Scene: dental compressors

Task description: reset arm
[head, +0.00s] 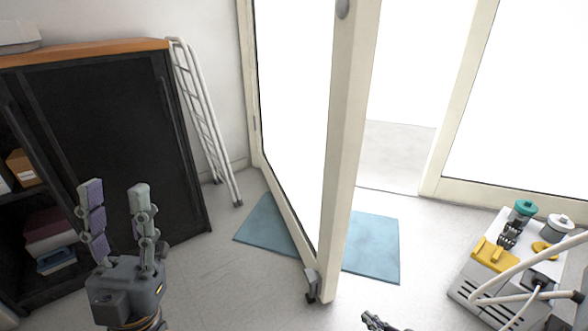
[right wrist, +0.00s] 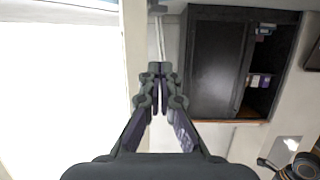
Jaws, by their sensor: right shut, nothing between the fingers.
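My left gripper (head: 115,192) is in the lower left of the head view. Its two fingers point up and stand well apart, with nothing between them. It is in front of the black cabinet (head: 115,130). Only the tip of my right gripper (head: 374,321) shows at the bottom edge of the head view. In the right wrist view, my right gripper (right wrist: 159,72) has its fingertips together and holds nothing. The right arm itself is mostly out of view.
A glass door (head: 344,150) stands open in the middle, over a blue mat (head: 372,247). A white ladder (head: 207,120) leans on the wall beside the cabinet. A white compressor unit (head: 482,283) with yellow parts is at the lower right. Grey floor lies between.

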